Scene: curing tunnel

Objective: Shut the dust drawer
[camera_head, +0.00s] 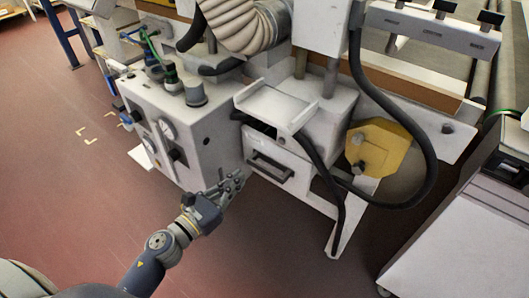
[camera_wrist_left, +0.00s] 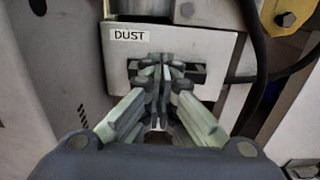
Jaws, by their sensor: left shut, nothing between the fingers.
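The dust drawer (camera_head: 283,176) has a pale front with a dark handle (camera_head: 270,166), low on the white machine. In the left wrist view the drawer front (camera_wrist_left: 205,50) carries a "DUST" label (camera_wrist_left: 130,35). How far the drawer stands out is hard to tell. My left gripper (camera_head: 238,180) is shut and empty, just left of the drawer front in the head view. In the left wrist view its fingertips (camera_wrist_left: 161,75) point at the drawer and hide the middle of the handle. I cannot tell whether they touch. My right gripper is not in view.
A grey control box (camera_head: 180,135) with gauges stands left of the drawer. A black hose (camera_head: 425,165) loops down at the right, past a yellow part (camera_head: 378,145). A pale tray (camera_head: 277,106) juts out above the drawer. Red floor (camera_head: 260,250) in front is clear.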

